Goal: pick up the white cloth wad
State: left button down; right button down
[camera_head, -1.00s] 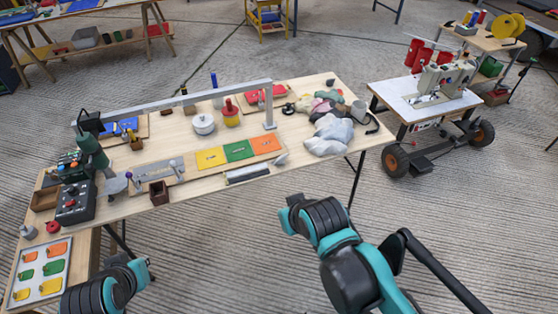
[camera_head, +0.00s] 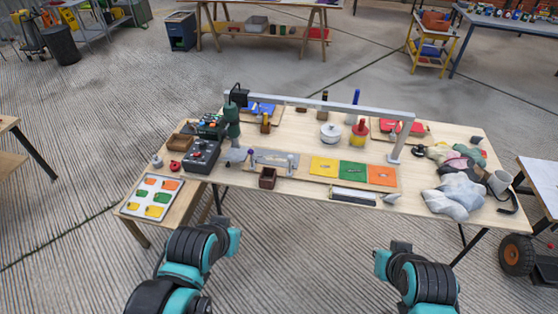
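A pale grey-white crumpled cloth wad (camera_head: 455,197) lies on the right end of the wooden table (camera_head: 300,205), near its front edge. It sits in front of a small heap of other cloths (camera_head: 462,156) in pink, green and dark tones, and seems to touch it. A grey cup stands close to its right. Parts of my two teal and black arms show at the bottom of the head view, in front of the table and apart from the cloth. I see no gripper fingers on either arm.
The grey cup (camera_head: 499,182) and a black hook-like item (camera_head: 510,204) are right of the cloth. Yellow, green and orange panels (camera_head: 353,170) lie left of it. Open floor lies in front.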

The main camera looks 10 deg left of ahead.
aim_at(392, 198)
jog(key=l+u, duration=0.1)
jog(key=u, duration=0.55)
jog(key=l+u, duration=0.45)
jog(key=l, duration=0.25)
jog(key=k+l+u, duration=0.15)
jog(key=l+u, duration=0.25)
jog(key=l, duration=0.25)
jog(key=k+l, duration=0.1)
jog(key=l, duration=0.65)
jog(key=k+l, duration=0.15)
jog(key=l, duration=0.2)
jog(key=u, duration=0.05)
